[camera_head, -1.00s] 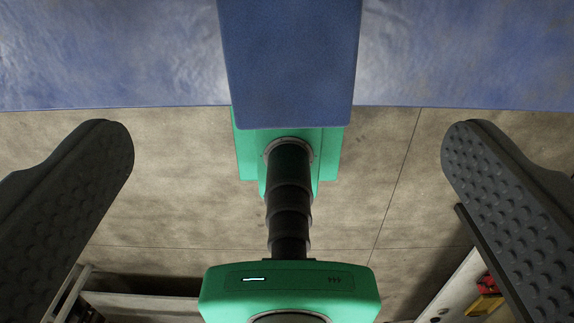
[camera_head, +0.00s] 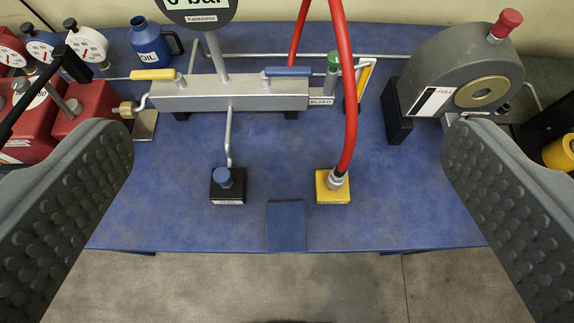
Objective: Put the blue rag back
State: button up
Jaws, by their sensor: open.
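The blue rag (camera_head: 286,226) is a flat, darker blue rectangle at the front edge of the blue bench (camera_head: 180,210), near the middle. Its lower end reaches the bench edge. My gripper (camera_head: 287,138) is open, with its two dark, studded fingers wide apart at the left and right of the view. Nothing is between the fingers close to the camera. The rag lies beyond the gripper, apart from both fingers.
A yellow block (camera_head: 333,187) with a red hose (camera_head: 349,100) and a black block (camera_head: 228,186) stand just behind the rag. A grey manifold (camera_head: 230,94), blue oil can (camera_head: 151,43), red gauge units (camera_head: 88,105) and grey round housing (camera_head: 440,65) stand farther back. The floor in front is clear.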

jog(key=s+r+t, duration=0.3)
jog(key=s+r, duration=0.3)
jog(key=r, duration=0.3)
jog(key=shift+s+d, duration=0.15)
jog(key=shift+s, duration=0.1)
dwell(0.7)
